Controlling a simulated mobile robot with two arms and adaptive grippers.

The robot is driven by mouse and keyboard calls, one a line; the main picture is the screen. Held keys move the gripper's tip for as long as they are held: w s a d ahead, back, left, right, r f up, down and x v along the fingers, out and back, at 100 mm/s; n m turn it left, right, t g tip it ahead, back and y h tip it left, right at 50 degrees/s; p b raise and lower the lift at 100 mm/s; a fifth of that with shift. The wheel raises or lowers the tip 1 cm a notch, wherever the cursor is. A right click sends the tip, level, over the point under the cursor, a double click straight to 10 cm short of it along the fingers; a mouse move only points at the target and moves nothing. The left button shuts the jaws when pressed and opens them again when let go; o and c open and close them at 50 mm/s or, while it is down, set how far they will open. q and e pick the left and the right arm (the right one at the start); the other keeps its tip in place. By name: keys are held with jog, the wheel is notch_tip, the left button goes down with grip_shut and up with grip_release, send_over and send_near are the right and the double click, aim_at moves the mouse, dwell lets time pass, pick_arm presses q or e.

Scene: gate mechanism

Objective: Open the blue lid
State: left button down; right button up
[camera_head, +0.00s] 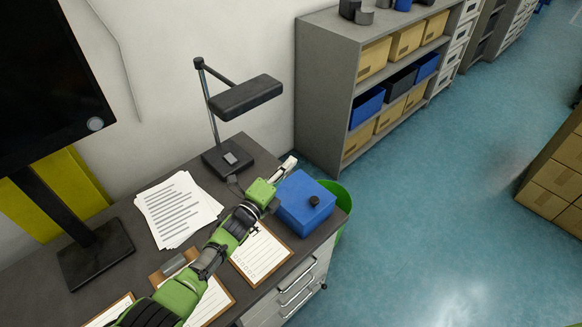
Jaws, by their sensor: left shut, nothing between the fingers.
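A blue box with a blue lid (299,190) sits at the right end of the dark desk. The lid appears to lie flat and closed on the box. My left gripper (288,165) is at the back left edge of the box, close to the lid. Its fingers are shut with nothing between them. I cannot tell whether it touches the lid. My right gripper is not in view.
A desk lamp (246,97), papers (178,208) and clipboards (262,254) lie around my arm. A monitor stand (95,255) is at left. A green bin (336,190) stands behind the box.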

pick_arm(q)
jog(key=shift+w+a+r+n, duration=0.1)
jog(key=shift+w+a+n, duration=0.15)
jog(key=shift+w+n, duration=0.05)
dwell(1.1)
jog(key=v, duration=1.2)
